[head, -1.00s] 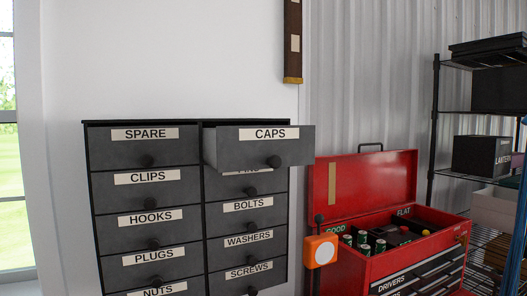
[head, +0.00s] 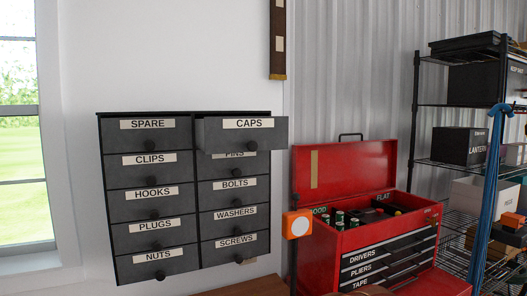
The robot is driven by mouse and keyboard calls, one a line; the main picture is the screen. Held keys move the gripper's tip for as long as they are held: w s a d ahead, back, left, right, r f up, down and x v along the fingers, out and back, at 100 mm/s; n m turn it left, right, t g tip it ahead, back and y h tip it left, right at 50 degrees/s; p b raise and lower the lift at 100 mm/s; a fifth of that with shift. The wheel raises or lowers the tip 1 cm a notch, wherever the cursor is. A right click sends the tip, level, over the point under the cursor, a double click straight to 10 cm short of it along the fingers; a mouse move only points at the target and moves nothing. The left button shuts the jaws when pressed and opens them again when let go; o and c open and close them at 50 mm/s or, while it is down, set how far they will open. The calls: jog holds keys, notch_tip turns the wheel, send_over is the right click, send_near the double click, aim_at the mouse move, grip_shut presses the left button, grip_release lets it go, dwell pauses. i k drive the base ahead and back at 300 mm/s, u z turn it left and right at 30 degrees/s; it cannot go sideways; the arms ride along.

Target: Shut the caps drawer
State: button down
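The caps drawer (head: 270,136) is the top right drawer of the dark grey drawer cabinet (head: 194,111) in the head view. It stands pulled out, with a white CAPS label and a round black knob (head: 251,146). Its front juts forward past the drawers below and partly covers the PINS label. The other drawers, such as the spare drawer (head: 128,137) and the bolts drawer (head: 216,196), look closed. My gripper is not in the head view.
A red toolbox (head: 345,165) with its lid up stands right of the cabinet, with an orange-and-white box (head: 297,224) at its near left corner. A wire shelf (head: 451,163) holds dark boxes at the far right. A window (head: 20,140) is at the left.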

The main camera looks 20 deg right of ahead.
aim_at(225, 134)
jog(key=u, duration=0.95)
jog(key=i, duration=0.4)
jog(key=z, duration=0.8)
